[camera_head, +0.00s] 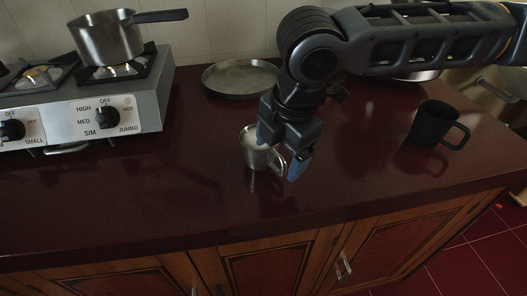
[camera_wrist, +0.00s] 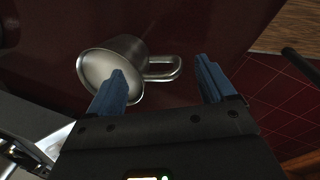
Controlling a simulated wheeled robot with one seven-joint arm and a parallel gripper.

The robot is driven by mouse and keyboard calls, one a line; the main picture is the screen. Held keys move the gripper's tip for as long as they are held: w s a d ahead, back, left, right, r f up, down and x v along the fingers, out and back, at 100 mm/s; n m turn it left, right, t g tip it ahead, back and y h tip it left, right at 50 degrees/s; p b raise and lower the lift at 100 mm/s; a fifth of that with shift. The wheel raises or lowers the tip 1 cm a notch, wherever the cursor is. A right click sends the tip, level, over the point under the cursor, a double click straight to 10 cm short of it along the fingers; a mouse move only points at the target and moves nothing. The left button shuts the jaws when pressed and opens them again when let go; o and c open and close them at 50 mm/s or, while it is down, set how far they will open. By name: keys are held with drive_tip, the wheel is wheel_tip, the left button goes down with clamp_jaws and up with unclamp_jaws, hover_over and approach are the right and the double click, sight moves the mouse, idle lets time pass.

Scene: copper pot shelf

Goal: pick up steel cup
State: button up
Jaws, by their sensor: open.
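The steel cup (camera_head: 254,156) stands upright on the dark red countertop, with its handle toward the right. My gripper (camera_head: 282,151) is lowered at the cup, its blue fingers at the cup's right side and partly hiding it and its handle. In the wrist view the cup (camera_wrist: 126,52) lies mostly to the left, with its handle (camera_wrist: 163,68) reaching into the space between the fingertips. My gripper (camera_wrist: 161,82) is open there, with one finger overlapping the cup's edge. I cannot tell whether that finger touches the cup.
A black mug (camera_head: 434,125) stands to the right on the counter (camera_head: 180,190). A shallow steel pan (camera_head: 238,79) lies behind the cup. A gas stove (camera_head: 80,118) with a saucepan (camera_head: 106,38) is at the left. The counter in front of the cup is clear up to its front edge.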

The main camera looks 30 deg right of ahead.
drive_tip(key=c, duration=1.6)
drive_tip(key=shift+o, duration=0.2)
drive_tip(key=shift+r, duration=0.15)
drive_tip(key=shift+r, duration=0.6)
wheel_tip(320, 180, up, 3)
drive_tip(key=w+d+r, duration=0.3)
drive_tip(key=d+r, duration=0.3)
drive_tip(key=d, duration=0.5)
drive_tip(key=shift+d+r, duration=0.15)
drive_tip(key=shift+r, duration=0.15)
